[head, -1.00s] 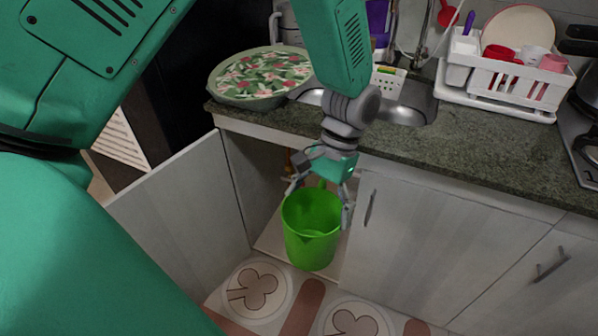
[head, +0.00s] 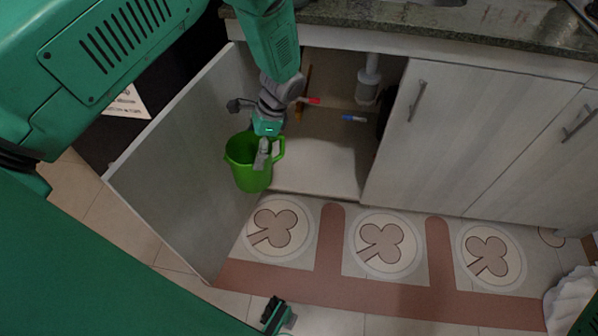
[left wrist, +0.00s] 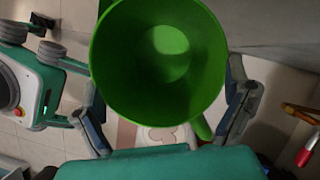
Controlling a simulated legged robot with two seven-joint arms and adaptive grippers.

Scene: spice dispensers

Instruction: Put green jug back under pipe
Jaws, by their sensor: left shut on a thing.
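The green jug (head: 240,172) hangs upright in front of the open cabinet, near the inner side of the open left door. My left gripper (head: 264,150) is shut on the jug, by its upper part. In the left wrist view the jug (left wrist: 160,60) shows its open mouth and looks empty, with a finger on either side. The white drain pipe (head: 371,75) comes down inside the cabinet, to the right of and behind the jug. A teal and dark part low in the head view may be my right gripper (head: 277,315); its fingers are unclear.
The open left door (head: 190,170) stands left of the jug. The closed right door (head: 450,140) bounds the opening. A red valve handle (head: 310,100) and a blue one (head: 353,118) are inside. The cabinet floor (head: 315,165) below the pipe looks clear.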

